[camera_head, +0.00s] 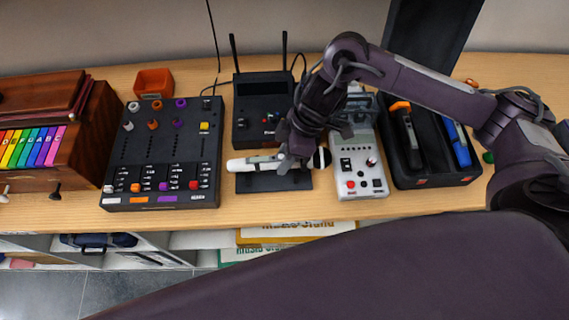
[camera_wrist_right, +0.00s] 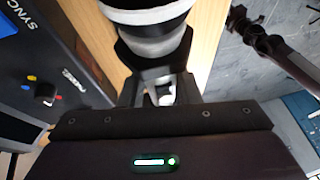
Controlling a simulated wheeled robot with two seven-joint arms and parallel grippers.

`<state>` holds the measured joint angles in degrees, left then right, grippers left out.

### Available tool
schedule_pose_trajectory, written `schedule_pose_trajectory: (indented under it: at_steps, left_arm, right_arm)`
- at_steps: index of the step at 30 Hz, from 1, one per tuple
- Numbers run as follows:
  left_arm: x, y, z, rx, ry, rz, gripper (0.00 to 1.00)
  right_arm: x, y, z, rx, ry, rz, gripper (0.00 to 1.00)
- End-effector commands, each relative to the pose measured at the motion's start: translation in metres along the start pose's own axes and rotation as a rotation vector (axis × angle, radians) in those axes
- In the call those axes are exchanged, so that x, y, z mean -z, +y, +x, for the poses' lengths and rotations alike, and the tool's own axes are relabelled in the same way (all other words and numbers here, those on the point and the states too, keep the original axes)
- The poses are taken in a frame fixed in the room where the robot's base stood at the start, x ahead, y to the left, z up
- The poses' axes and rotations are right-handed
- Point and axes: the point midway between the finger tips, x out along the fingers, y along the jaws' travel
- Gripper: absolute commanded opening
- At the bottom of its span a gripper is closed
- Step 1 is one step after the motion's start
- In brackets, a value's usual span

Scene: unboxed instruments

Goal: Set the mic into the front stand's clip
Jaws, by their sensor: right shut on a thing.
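The mic (camera_head: 247,164) has a white body and a dark head, and lies roughly level across the head view. My right gripper (camera_head: 286,158) is shut on its middle. The mic is over a flat black base plate (camera_head: 302,181), which looks like a stand's base. The clip is hidden, and I cannot tell whether the mic touches it. In the right wrist view, a grey, white and black banded round body (camera_wrist_right: 152,40), likely the mic, is close up between the fingers of my right gripper (camera_wrist_right: 160,92). My left gripper is not in view.
A black mixer (camera_head: 165,150) is left of the mic. A black receiver with two antennas (camera_head: 262,105) stands behind. A pale box with knobs (camera_head: 358,165) is close on the right, then a black tray (camera_head: 437,178). The table's front edge is near.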

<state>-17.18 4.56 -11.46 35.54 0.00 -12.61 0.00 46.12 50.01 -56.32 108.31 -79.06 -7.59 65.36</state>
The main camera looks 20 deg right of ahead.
Motion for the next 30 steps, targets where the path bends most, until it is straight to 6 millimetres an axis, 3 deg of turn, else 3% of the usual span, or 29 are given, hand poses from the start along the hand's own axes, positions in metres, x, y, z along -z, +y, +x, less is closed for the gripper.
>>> schedule_pose_trajectory:
  at_steps: [9,22,23,27,30]
  left_arm:
    - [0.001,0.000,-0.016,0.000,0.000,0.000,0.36]
    - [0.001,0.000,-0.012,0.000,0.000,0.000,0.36]
    - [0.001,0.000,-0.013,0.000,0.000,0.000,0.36]
    - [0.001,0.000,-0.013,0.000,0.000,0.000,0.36]
    - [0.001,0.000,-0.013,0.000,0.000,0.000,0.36]
  right_arm:
    - [-0.013,0.006,0.032,0.001,0.001,0.002,0.00]
    - [-0.016,0.008,0.040,0.000,0.001,0.000,0.00]
    - [-0.016,0.007,0.040,0.000,0.000,0.000,0.34]
    - [-0.016,0.007,0.039,0.000,0.000,0.000,0.52]
    - [-0.016,0.007,0.039,0.000,0.000,0.000,0.52]
